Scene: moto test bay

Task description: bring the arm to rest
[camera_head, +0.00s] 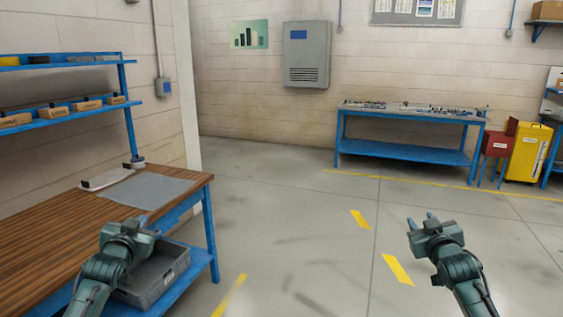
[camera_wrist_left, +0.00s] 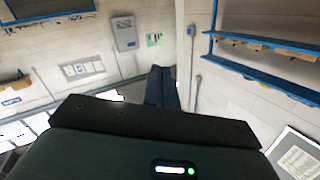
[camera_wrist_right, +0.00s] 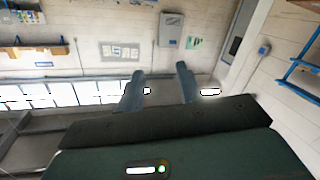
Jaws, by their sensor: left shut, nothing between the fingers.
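My left gripper (camera_head: 139,222) is in front of the wooden workbench (camera_head: 60,235) in the head view, near its front right part. Its two fingers lie together in the left wrist view (camera_wrist_left: 161,88), with nothing between them. My right gripper (camera_head: 424,219) is out over the open floor at the right of the head view. Its fingers stand apart in the right wrist view (camera_wrist_right: 158,90), with an empty gap between them. Neither gripper touches anything that I can see.
A grey mat (camera_head: 150,189) and a light tray (camera_head: 107,179) lie on the workbench. A grey crate (camera_head: 155,277) sits on its lower shelf. A blue table (camera_head: 405,153), a red box (camera_head: 496,144) and a yellow cabinet (camera_head: 528,152) stand at the back. The middle floor is clear.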

